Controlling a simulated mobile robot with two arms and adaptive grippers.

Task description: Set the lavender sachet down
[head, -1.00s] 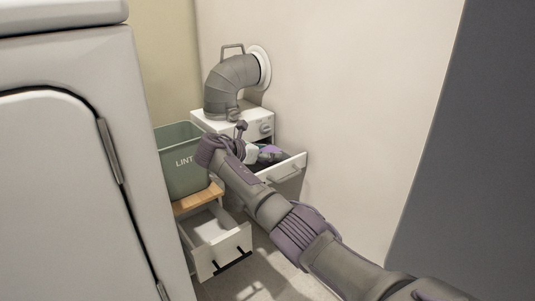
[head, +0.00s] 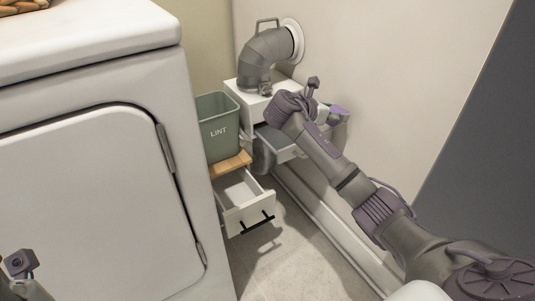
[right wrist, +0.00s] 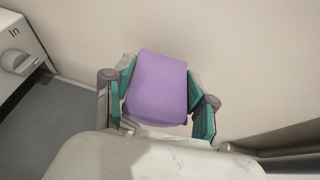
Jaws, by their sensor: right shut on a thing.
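The lavender sachet (right wrist: 158,85) is a soft purple block between the teal finger pads of my right gripper (right wrist: 160,98) in the right wrist view. The gripper is shut on it, with a pad against each side. In the head view, my right gripper (head: 331,117) is at the right of the open upper drawer (head: 280,146), close to the wall. A bit of the purple sachet (head: 338,110) shows past my wrist, held in the air. Only a small part of my left arm shows at the lower left; its fingers are out of frame.
A green LINT bin (head: 217,128) stands on a wooden ledge (head: 231,165) above an open, empty white lower drawer (head: 240,188). A grey duct (head: 262,58) runs from the white cabinet to the wall. The white dryer (head: 85,160) fills the left. Clear floor (head: 290,250) lies in front.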

